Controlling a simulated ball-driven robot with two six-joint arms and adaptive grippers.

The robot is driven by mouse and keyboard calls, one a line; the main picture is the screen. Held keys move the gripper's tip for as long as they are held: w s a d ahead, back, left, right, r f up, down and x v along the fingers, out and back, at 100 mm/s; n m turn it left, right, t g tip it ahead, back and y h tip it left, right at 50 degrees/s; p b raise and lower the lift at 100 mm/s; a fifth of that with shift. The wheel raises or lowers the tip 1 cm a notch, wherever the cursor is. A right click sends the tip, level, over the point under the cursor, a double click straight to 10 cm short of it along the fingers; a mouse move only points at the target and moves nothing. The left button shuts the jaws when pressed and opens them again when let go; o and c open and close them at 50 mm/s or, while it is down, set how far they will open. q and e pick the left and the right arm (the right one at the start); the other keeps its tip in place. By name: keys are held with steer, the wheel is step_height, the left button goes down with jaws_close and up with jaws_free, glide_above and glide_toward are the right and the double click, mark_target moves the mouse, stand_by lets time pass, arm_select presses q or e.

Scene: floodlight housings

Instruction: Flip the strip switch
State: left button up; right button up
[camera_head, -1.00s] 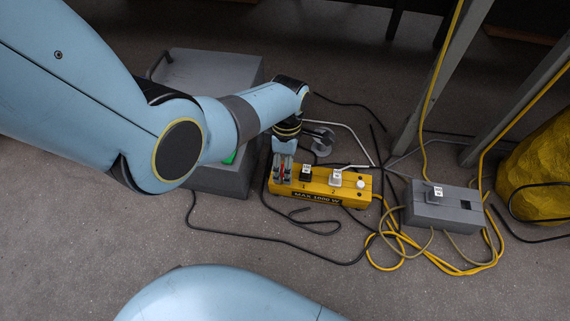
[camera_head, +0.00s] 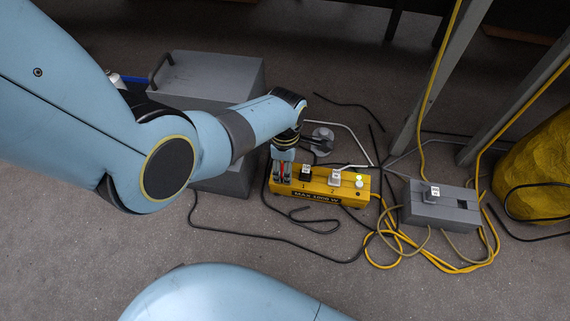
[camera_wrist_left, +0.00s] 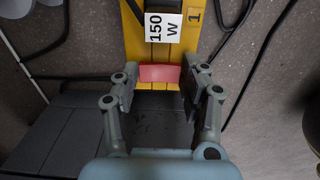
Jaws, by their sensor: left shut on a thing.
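The yellow power strip (camera_head: 330,197), marked "MAX 1000 W", lies on the floor. Its red switch (camera_head: 282,177) is at the left end, mostly covered by my left gripper (camera_head: 282,172) in the head view. Plugs sit in sockets 1 and 2; the wrist view shows a "150 W" label (camera_wrist_left: 163,27). My right gripper is out of view.
A grey box (camera_head: 440,207) with a plug stands right of the strip, among looped yellow cables (camera_head: 400,247) and black cords. A large grey case (camera_head: 205,80) stands behind my left arm. Metal legs and a yellow sack (camera_head: 540,165) are at the right.

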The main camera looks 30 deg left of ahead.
arm_select(q)
steer(key=o, duration=1.2)
steer(key=shift+c, duration=0.2)
step_height(320, 180, up, 12)
